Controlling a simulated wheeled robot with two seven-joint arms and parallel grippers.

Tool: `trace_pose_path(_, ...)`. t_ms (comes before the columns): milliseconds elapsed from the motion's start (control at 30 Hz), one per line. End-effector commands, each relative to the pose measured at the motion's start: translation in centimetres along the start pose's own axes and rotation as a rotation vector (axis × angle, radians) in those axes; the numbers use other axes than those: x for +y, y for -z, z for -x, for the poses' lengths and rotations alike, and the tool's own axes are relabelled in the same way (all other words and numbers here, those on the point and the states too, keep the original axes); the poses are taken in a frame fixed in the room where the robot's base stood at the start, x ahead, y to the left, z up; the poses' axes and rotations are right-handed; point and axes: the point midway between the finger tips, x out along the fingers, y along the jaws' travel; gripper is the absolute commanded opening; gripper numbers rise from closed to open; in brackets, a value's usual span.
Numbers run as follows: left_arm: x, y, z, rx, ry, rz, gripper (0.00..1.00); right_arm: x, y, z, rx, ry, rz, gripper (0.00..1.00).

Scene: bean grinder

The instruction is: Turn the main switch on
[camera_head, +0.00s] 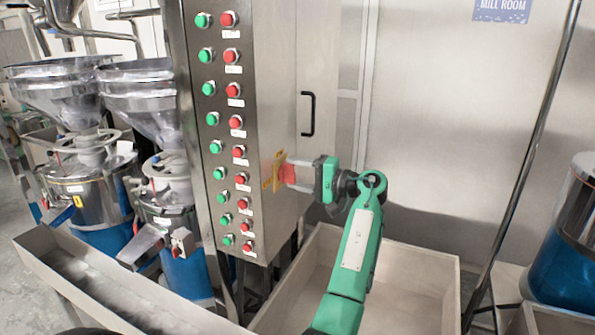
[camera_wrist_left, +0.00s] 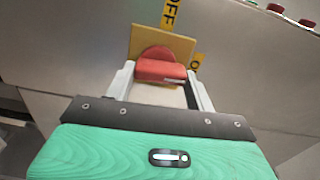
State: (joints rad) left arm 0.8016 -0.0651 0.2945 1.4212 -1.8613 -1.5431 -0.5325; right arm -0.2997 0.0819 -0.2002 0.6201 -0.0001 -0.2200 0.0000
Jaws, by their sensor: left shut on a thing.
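The main switch is a red rotary knob (camera_head: 288,174) on a yellow plate (camera_head: 277,166), on the side of the steel control cabinet (camera_head: 275,95). In the left wrist view the red knob (camera_wrist_left: 160,66) sits in front of the yellow plate (camera_wrist_left: 182,46). A yellow label reading "OFF" (camera_wrist_left: 172,13) is above it, and another label, partly hidden, is at its right. My left gripper (camera_head: 293,173) is shut on the knob, with one finger on each side, as the left wrist view (camera_wrist_left: 160,75) also shows. My right gripper is not in view.
Green and red buttons (camera_head: 235,121) line the cabinet's front. A black door handle (camera_head: 308,113) is above the switch. An open bin (camera_head: 405,262) stands below my arm. Grinders with steel hoppers (camera_head: 65,92) are at left, and a blue drum (camera_head: 565,262) is at right.

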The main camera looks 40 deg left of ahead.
Motion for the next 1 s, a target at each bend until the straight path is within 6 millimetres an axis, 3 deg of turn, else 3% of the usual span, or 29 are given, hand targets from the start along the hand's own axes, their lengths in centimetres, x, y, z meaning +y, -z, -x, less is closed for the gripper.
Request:
trace_pose_path(733, -0.09, 0.09, 0.0, 0.003, 0.002, -0.082, 0.32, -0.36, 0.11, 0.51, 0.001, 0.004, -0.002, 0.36)
trace_pose_path(767, -0.09, 0.09, 0.0, 0.002, 0.002, -0.082, 0.6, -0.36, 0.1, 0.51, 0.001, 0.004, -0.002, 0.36)
trace_pose_path(833, -0.07, 0.08, 0.0, 0.002, 0.002, -0.082, 0.74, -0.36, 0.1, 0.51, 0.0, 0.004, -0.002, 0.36)
trace_pose_path(1000, -0.03, 0.06, 0.0, 0.001, 0.001, -0.082, 0.76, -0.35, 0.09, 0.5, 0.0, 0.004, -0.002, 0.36)
